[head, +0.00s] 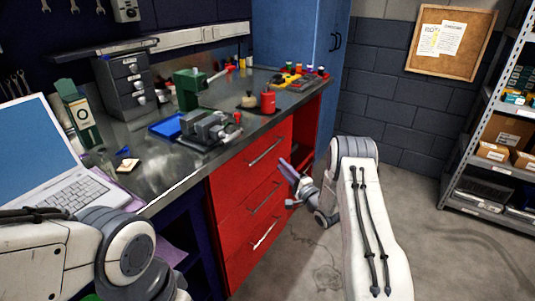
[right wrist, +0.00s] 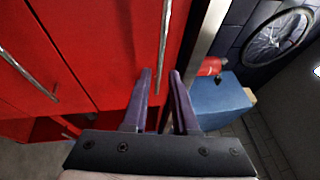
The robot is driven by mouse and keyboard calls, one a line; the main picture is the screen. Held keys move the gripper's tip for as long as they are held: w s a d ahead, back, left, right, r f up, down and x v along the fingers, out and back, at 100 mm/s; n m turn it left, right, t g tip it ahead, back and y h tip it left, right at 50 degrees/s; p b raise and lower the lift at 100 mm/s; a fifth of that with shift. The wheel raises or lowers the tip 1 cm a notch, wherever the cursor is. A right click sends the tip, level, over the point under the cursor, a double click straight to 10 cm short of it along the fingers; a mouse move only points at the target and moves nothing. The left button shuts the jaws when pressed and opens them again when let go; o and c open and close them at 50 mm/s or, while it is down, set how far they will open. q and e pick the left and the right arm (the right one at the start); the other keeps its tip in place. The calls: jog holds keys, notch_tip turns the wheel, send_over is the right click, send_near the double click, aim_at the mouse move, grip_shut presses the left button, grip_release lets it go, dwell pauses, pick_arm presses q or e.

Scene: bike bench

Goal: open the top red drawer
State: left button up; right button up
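The top red drawer (head: 235,170) is shut, in the front of the bench, with a long metal bar handle (head: 265,152). My right gripper (head: 285,167) is in front of the drawers, near the right end of that handle and a little below it. In the right wrist view the right gripper (right wrist: 162,75) is open, its two dark fingers apart. The top handle (right wrist: 165,40) lines up with the gap between the fingers there; I cannot tell whether they touch it. My left arm shows at the lower left, but its gripper is out of view.
Two more red drawers with handles (head: 264,234) lie below. The bench top (head: 150,150) carries a vise (head: 208,130), a red can (head: 268,101) and a laptop (head: 60,165). A metal shelf (head: 480,190) stands at the right.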

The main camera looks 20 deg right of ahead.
aim_at(268, 150)
jog(key=x, duration=1)
grip_shut()
dwell(1.3)
